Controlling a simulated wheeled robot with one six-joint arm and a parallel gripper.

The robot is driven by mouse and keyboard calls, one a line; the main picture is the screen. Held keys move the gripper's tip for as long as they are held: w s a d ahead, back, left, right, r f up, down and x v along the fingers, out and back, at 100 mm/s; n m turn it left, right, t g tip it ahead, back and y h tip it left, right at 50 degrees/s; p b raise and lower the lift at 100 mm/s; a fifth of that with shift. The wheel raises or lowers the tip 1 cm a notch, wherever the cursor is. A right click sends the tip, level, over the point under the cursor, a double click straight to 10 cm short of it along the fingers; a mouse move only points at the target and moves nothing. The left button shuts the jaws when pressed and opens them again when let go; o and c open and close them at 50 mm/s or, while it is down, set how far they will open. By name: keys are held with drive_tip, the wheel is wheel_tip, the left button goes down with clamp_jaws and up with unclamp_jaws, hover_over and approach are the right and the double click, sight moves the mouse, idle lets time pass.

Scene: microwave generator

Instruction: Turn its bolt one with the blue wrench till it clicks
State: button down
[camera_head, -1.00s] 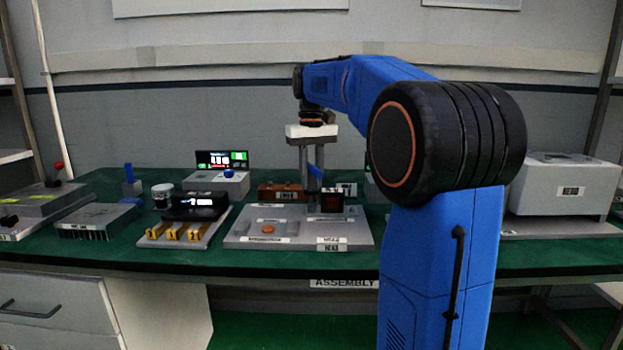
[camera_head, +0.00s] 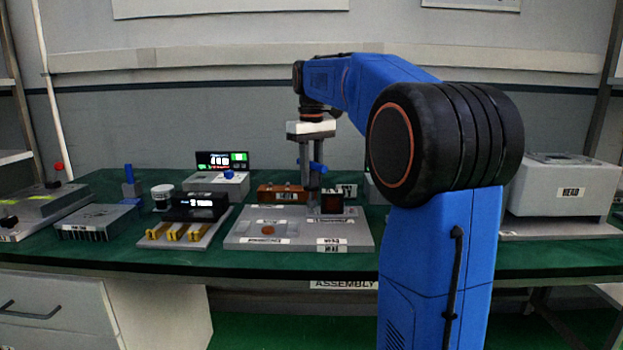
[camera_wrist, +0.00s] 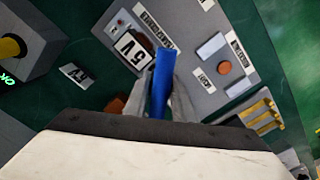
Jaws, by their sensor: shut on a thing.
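My gripper (camera_wrist: 161,92) is shut on the blue wrench (camera_wrist: 163,78), which stands out between the two grey fingers in the wrist view. In the head view the wrench (camera_head: 318,170) shows as blue parts beside the fingers, just above the back of the grey assembly plate (camera_head: 232,240). The plate also shows in the wrist view (camera_wrist: 205,98). The wrench's working end and bolt one are hidden or too small to make out, so I cannot tell whether they touch.
A dark block (camera_head: 333,203) stands close right of the fingers. An orange-brown labelled block (camera_head: 268,192) sits behind the plate. A copper disc (camera_head: 268,234) lies on it. A display (camera_head: 222,160) and yellow-part tray (camera_head: 152,243) are left; a white unit (camera_head: 560,200) is right.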

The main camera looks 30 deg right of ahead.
drive_tip(key=shift+r, duration=3.85)
